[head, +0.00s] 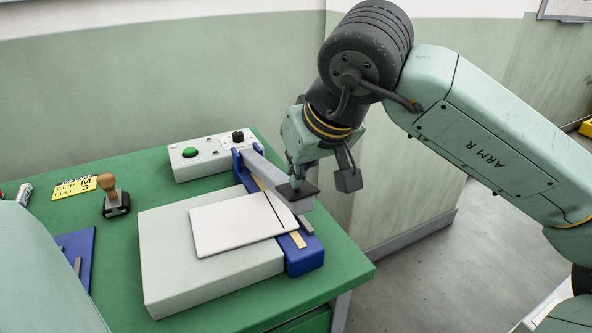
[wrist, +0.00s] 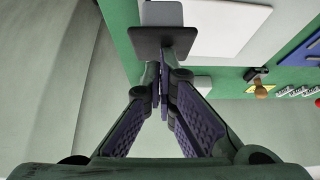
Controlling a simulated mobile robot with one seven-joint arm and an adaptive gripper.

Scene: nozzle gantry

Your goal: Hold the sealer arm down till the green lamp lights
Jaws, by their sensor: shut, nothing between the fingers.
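The sealer (head: 304,258) has a blue base with a pale strip along it. Its grey arm (head: 262,168) runs from the rear hinge toward the front and stands raised above the base. A dark flat pad (head: 299,191) is at the arm's front end; it also shows in the wrist view (wrist: 165,38). My gripper (head: 292,184) is shut and empty, with its tips at the pad; I cannot tell whether they touch it. In the wrist view the closed fingers (wrist: 162,82) point at the pad's near edge. The green lamp (head: 190,152) shows no clear glow.
A white sheet (head: 235,222) lies on a pale block (head: 165,265), its right side reaching the sealer strip. A control box (head: 212,157) with a black knob stands behind. The green table (head: 345,262) ends at right.

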